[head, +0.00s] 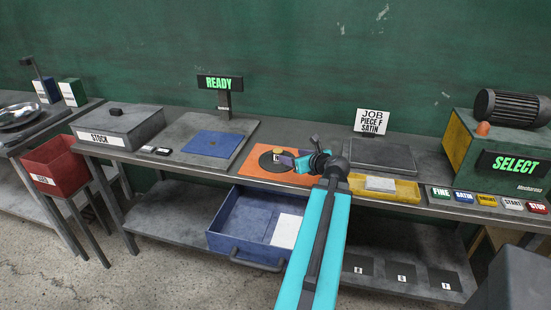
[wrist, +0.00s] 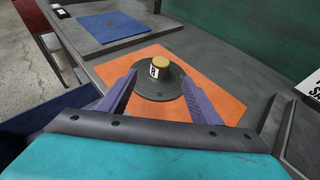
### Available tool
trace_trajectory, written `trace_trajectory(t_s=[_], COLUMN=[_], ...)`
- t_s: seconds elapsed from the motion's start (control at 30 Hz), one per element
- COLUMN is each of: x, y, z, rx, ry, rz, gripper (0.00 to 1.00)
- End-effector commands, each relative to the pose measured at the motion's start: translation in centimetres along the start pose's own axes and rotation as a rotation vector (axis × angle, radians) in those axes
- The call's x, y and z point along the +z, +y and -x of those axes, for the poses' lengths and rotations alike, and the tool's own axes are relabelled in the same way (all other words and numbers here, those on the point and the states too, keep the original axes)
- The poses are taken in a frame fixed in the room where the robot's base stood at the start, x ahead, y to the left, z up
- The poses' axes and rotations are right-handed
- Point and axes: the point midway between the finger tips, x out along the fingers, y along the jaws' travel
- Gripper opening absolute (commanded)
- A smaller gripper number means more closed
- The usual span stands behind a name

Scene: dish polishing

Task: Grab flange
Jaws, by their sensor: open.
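The flange (wrist: 157,82) is a dark round disc with a raised hub, a yellowish top and a white label with a dark letter. It lies on an orange mat (wrist: 215,80) on the bench. In the head view the flange (head: 270,160) is partly hidden by my gripper (head: 291,161). In the wrist view my gripper (wrist: 160,98) has its two purple fingers apart, one on each side of the flange's near part. The fingers hold nothing. I cannot tell whether they touch the disc's rim.
A blue mat (head: 213,143) lies left of the orange mat. A yellow tray (head: 405,191) is to the right, with a job sign (head: 373,121) behind. An open blue drawer (head: 240,222) juts out below the bench. A green machine (head: 468,140) stands at the far right.

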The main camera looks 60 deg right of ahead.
Motion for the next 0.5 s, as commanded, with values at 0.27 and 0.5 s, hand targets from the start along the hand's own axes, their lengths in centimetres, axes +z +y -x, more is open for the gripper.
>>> trace_trajectory(t_s=[0.27, 0.5], x=[-0.1, -0.1], y=[-0.7, -1.0], z=[0.3, -0.9], rx=[-0.009, -0.010], ry=[0.000, 0.001], rz=[-0.004, -0.005], gripper=[0.58, 0.58])
